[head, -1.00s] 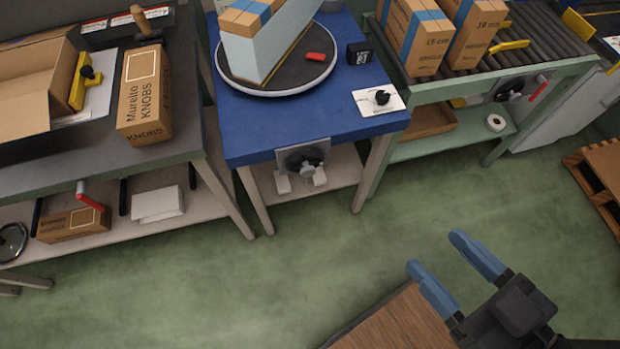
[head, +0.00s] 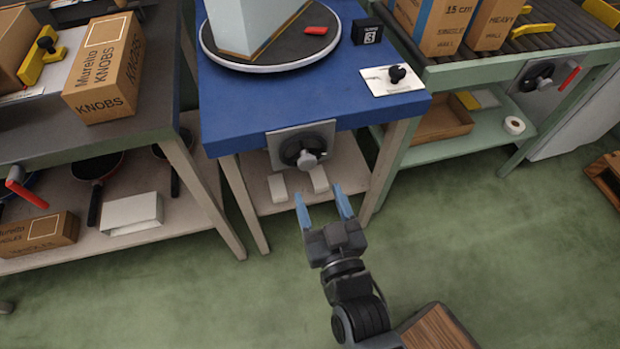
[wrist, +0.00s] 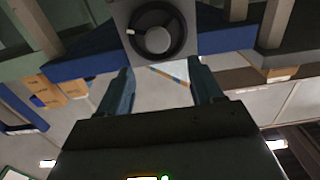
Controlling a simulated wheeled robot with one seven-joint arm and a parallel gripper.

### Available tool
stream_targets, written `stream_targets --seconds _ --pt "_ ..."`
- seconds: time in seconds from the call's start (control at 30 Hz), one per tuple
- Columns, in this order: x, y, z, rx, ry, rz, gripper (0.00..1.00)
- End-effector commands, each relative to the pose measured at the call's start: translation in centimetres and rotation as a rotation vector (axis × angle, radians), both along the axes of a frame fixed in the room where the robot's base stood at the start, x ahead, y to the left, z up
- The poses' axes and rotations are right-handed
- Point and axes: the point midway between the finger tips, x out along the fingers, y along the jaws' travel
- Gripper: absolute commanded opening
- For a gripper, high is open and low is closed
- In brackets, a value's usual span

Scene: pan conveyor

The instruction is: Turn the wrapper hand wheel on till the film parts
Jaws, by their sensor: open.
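The wrapper hand wheel (head: 303,151) is a dark round wheel with a light grey hub or knob, on a grey plate (head: 325,131) at the front of the blue table. It also shows in the wrist view (wrist: 157,38), beyond the fingertips. My gripper (head: 323,192) has blue fingers and is open and empty. It is below and in front of the wheel, apart from it. On the blue table, the round turntable (head: 222,58) carries a tall pale wrapped load (head: 250,25). I cannot make out the film itself.
A black knob on a white plate (head: 393,87) and a black block marked 3 (head: 367,31) are on the blue table (head: 230,120). A green conveyor frame (head: 455,75) with another wheel (head: 536,76) stands at right. A grey bench (head: 60,140) stands at left.

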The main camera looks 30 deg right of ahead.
Motion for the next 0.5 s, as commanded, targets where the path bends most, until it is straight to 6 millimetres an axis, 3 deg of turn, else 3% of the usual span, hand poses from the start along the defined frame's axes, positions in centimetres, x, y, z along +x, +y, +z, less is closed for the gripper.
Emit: stream_targets --seconds 0.1,0.5 --pt "1.1 -0.5 -0.8 -0.011 -0.004 -0.006 0.66" --pt "6.1 -2.2 -0.6 -0.011 -0.004 -0.007 0.66"
